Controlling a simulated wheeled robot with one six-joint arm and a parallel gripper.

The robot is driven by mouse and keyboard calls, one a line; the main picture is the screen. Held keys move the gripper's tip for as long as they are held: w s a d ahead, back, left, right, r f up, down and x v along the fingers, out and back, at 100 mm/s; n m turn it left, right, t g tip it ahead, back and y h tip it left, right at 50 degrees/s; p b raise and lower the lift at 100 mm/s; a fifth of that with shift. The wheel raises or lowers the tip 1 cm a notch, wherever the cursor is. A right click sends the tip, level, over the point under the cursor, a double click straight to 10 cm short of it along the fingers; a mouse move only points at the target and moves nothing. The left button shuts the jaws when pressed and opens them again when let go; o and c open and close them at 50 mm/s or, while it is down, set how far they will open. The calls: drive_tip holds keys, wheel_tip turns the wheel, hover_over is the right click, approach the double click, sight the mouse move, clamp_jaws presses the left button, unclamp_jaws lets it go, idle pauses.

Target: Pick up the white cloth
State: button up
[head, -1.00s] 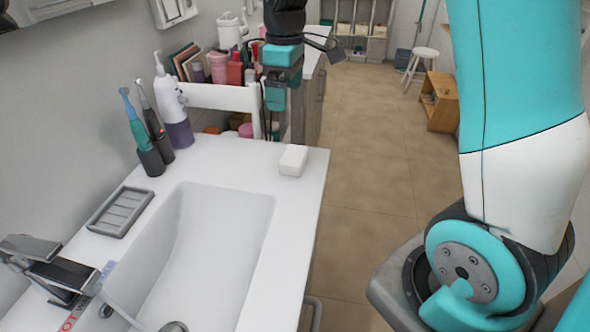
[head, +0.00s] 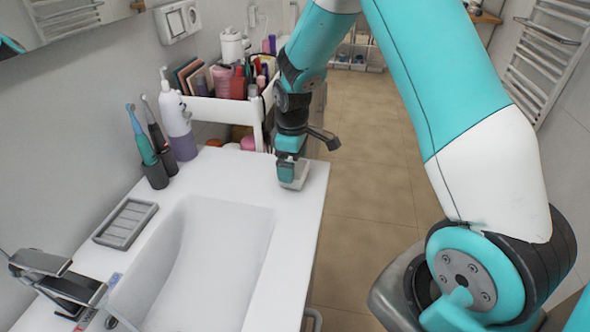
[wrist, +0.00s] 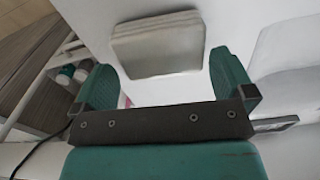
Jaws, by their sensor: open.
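The white cloth (head: 296,183) is a small folded block on the white counter, near its far right corner. My gripper (head: 291,168) is just above it and hides part of it in the head view. In the wrist view the cloth (wrist: 157,45) shows its layered folds and lies ahead of the fingers, roughly centred between them. My gripper (wrist: 165,75) is open there, one green finger to each side, with nothing between them. I cannot tell how high the fingertips are above the counter.
The sink (head: 205,265) lies in front of the cloth, with a grey soap dish (head: 126,223) to its left. A toothbrush cup (head: 155,175) and a pump bottle (head: 178,125) stand by the wall. A white shelf (head: 222,110) with cosmetics is behind. Floor lies to the right.

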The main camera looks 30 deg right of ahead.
drive_tip(key=shift+f, duration=1.2)
drive_tip(key=c, duration=0.6)
drive_tip(key=shift+r, duration=0.15)
wheel_tip(320, 180, up, 20)
drive_tip(key=shift+f+b, duration=0.1)
drive_tip(key=shift+b, duration=0.8)
